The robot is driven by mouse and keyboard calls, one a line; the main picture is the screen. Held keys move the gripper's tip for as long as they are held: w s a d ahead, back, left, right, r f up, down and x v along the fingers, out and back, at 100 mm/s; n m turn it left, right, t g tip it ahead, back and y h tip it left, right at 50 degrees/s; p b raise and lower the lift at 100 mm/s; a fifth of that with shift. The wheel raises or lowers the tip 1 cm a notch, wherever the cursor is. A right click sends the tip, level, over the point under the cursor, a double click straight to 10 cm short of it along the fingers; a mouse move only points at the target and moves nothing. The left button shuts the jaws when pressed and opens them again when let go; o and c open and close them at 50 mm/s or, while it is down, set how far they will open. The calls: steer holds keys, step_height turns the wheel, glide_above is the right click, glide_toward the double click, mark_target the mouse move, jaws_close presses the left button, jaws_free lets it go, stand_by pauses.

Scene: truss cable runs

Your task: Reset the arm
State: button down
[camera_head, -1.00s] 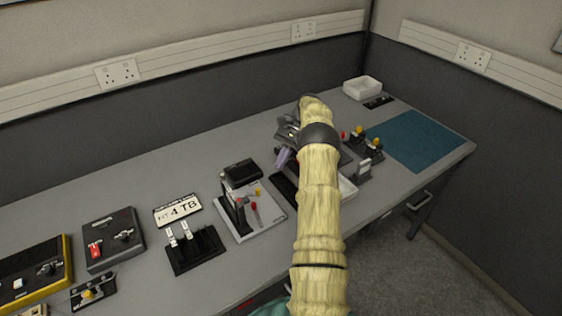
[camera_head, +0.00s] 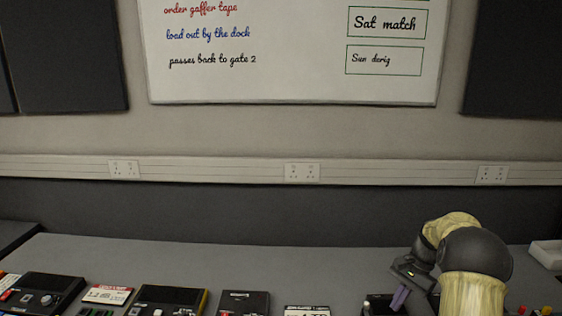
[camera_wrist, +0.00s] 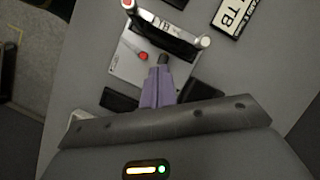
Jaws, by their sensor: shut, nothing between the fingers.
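My arm shows at the lower right of the head view, bent over the grey bench (camera_head: 250,255). My gripper (camera_head: 398,298) hangs at its end with purple fingers pointing down. In the wrist view the fingers of my gripper (camera_wrist: 158,82) lie together, with nothing held. They are in front of a light plate (camera_wrist: 128,68) that bears a black part and a red-tipped piece. How high the fingertips are above this plate is hard to tell.
Several dark boxes, one of them a black box (camera_head: 243,302), line the bench front. A lettered card (camera_wrist: 236,15) lies beside the plate. A white tray (camera_head: 546,252) stands at the far right. The bench's back strip is clear. A whiteboard (camera_head: 290,80) hangs behind.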

steer(key=s+a+r+n+t+h+p, duration=0.1)
steer(key=s+a+r+n+t+h, duration=0.1)
steer(key=s+a+n, duration=0.3)
steer(key=s+a+r+n+t+h+p, duration=0.1)
steer(key=s+a+r+n, duration=0.3)
steer(key=s+a, duration=0.7)
steer(key=s+n+t+h, duration=0.1)
steer(key=s, duration=0.4)
steer(key=shift+s+a+n+t, duration=0.25)
steer(key=shift+n+t, duration=0.05)
steer(key=shift+r, duration=0.1)
